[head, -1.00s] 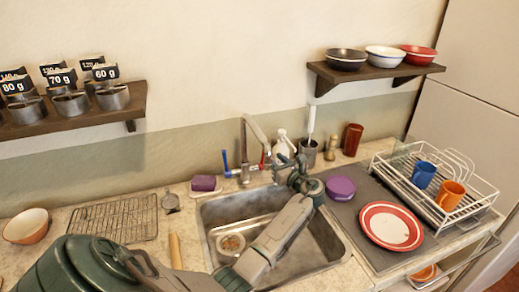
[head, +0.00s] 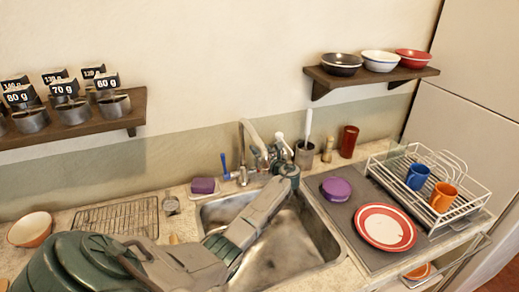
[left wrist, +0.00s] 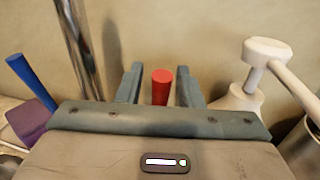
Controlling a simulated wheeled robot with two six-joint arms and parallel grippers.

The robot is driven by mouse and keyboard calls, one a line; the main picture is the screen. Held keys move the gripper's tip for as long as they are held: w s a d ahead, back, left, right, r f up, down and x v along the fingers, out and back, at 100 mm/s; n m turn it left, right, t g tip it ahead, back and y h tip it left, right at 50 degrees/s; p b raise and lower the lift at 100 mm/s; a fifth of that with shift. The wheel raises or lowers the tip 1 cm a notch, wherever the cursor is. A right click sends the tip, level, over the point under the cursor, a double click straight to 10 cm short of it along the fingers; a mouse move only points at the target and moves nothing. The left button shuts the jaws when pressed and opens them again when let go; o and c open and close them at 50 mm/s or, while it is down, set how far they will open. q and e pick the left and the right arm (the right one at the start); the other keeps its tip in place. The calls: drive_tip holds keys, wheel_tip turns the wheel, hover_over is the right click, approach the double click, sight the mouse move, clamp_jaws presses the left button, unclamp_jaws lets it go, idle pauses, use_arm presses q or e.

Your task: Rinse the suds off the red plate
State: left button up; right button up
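The red plate (head: 386,227) lies flat on the grey mat right of the sink. It has a red rim and a pale centre; I cannot make out suds. The sink (head: 325,240) is partly covered by my left arm. The faucet (head: 243,150) stands behind it, with a blue handle (head: 224,165) on its left. My left gripper (left wrist: 158,72) is at the faucet, its fingers apart on either side of the red handle (left wrist: 161,88), with small gaps visible. In the head view the gripper hides the red handle. My right gripper is out of view.
A white soap dispenser (left wrist: 245,90) stands close right of my left gripper. A purple sponge (head: 203,186) sits left of the faucet. A purple round item (head: 336,189) lies behind the plate. A dish rack (head: 455,205) with a blue and an orange mug is at right.

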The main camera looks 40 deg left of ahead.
use_arm(q)
clamp_jaws()
drive_tip(key=b, duration=0.2)
drive_tip(key=d+y+b, duration=0.1)
drive_tip(key=b, duration=0.1)
drive_tip(key=shift+s+d+f+y, duration=0.15)
drive_tip(key=shift+s+f+y, duration=0.1)
drive_tip(key=shift+s+y, duration=0.1)
drive_tip(key=shift+d+r+n+t+b, duration=0.15)
drive_tip(key=shift+n+t+b, duration=0.15)
drive_tip(key=shift+b, duration=0.1)
drive_tip(key=shift+r, duration=0.1)
drive_tip(key=shift+o, duration=0.2)
unclamp_jaws()
drive_tip(key=shift+s+d, duration=0.1)
drive_tip(key=shift+d, duration=0.05)
drive_tip(key=p+v, duration=0.2)
drive_tip(key=v, duration=0.8)
drive_tip(key=shift+d+f, duration=0.2)
drive_tip(key=shift+d, duration=0.05)
drive_tip(key=shift+c, duration=0.2)
